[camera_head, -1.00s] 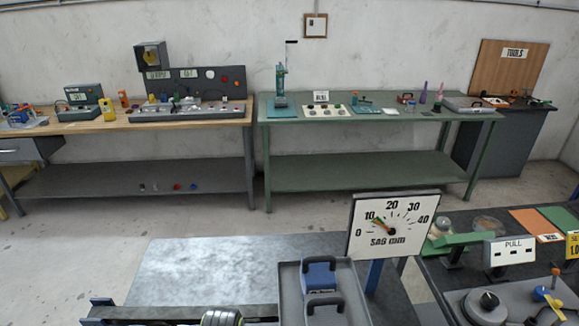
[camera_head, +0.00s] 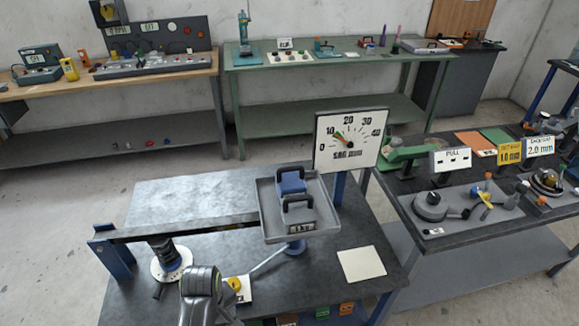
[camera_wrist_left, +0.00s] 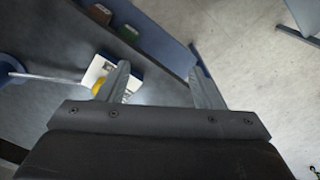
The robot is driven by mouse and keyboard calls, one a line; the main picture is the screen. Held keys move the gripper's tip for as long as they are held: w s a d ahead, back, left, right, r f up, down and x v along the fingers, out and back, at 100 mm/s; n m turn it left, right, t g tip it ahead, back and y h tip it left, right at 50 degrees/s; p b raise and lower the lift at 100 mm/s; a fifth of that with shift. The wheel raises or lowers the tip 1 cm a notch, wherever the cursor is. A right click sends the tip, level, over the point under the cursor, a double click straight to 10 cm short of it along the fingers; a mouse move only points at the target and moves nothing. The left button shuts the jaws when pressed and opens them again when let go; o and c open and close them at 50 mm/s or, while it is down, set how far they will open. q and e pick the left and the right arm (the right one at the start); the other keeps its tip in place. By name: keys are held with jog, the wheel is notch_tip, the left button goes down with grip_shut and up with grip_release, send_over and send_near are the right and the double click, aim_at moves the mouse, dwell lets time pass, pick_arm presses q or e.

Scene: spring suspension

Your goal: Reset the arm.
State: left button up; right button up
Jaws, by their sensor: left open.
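A dark beam (camera_head: 190,229) runs from a blue post (camera_head: 112,255) at the left to a grey tray (camera_head: 265,222) at the right. My left arm enters low in the head view. In the left wrist view my left gripper (camera_wrist_left: 158,78) is open and empty; its left finger partly overlaps the white plate, near the yellow knob (camera_wrist_left: 98,88).
A coil spring on a round base (camera_head: 170,262) stands under the beam. A blank white card (camera_head: 361,264) lies right of the tray. Coloured blocks (camera_head: 335,309) show at the table's front edge. A side table (camera_head: 420,218) with a PULL sign stands right.

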pick_arm(q)
jog(key=s+a+f+m+b, duration=0.2)
jog(key=s+f+b, duration=0.1)
jog(key=f, duration=0.7)
jog(key=s+a+f+m+b, duration=0.1)
jog(key=s+f+b, duration=0.15)
jog(key=f, duration=0.75)
jog(key=s+a+f+m+b, duration=0.2)
jog(key=s+f, duration=0.2)
jog(key=f, duration=0.5)
jog(key=s+a+f+m+b, duration=0.1)
jog(key=s+a+f+b, duration=0.2)
jog(key=s+f, duration=0.5)
jog(key=s+a+f+m+t+y+b, duration=0.1)
jog(key=s+a+f+m+b, duration=0.1)
jog(key=s+a+f, duration=0.3)
jog(key=s+f+b, duration=0.1)
jog(key=s+f, duration=0.3)
jog(key=s, duration=0.4)
jog(key=shift+a+f, duration=0.2)
jog(key=shift+a, duration=0.05)
pick_arm(e)
notch_tip(320, 180, down, 14)
jog(key=shift+s+f, duration=0.2)
jog(key=shift+s, duration=0.1)
